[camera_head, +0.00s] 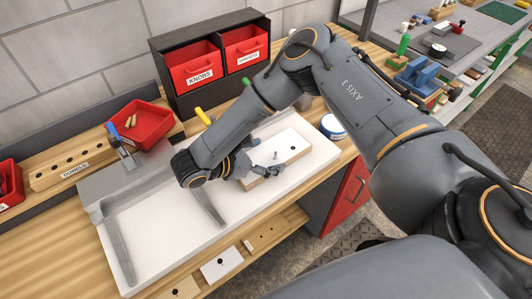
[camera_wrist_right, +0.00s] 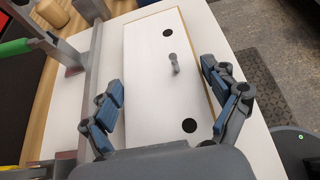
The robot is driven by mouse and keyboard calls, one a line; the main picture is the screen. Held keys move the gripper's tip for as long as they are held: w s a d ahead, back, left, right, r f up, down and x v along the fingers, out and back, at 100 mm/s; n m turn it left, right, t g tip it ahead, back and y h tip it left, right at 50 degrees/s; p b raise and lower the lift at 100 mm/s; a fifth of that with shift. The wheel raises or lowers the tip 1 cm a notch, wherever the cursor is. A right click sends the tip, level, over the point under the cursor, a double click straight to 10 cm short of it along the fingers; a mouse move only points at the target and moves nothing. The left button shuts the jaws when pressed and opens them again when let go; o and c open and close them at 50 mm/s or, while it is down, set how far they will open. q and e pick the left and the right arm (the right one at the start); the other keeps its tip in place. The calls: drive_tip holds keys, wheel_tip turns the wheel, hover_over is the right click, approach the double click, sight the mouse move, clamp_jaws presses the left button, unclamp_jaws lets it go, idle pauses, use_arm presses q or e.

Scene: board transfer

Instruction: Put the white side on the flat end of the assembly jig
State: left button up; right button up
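A white panel (camera_head: 291,141) with a wood-coloured edge, two dark holes and a small grey metal peg lies on the white work surface. It also fills the middle of the right wrist view (camera_wrist_right: 150,75). My right gripper (camera_head: 250,168) is low over the panel's near left part. In the wrist view its blue-padded fingers (camera_wrist_right: 161,82) are spread apart, with the panel showing between them and no grip visible. The grey jig (camera_head: 110,187) stands at the left of the white surface, with bars along it. My left gripper is not in view.
Red bins (camera_head: 193,68) stand in a dark rack behind. A red tray (camera_head: 143,124) and a dowel block (camera_head: 60,165) are at left. Small boards (camera_head: 221,264) lie along the front edge. A blue-and-white round container (camera_head: 333,126) stands right of the panel.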

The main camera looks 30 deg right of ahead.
drive_tip(key=shift+o, duration=0.4)
drive_tip(key=shift+r, duration=0.1)
drive_tip(key=shift+a+r, duration=0.15)
drive_tip(key=shift+a, duration=0.1)
drive_tip(key=b+v, duration=0.1)
drive_tip(key=v, duration=1)
drive_tip(key=shift+a+r+b, duration=0.15)
drive_tip(key=shift+a+b, duration=0.1)
drive_tip(key=shift+b, duration=0.05)
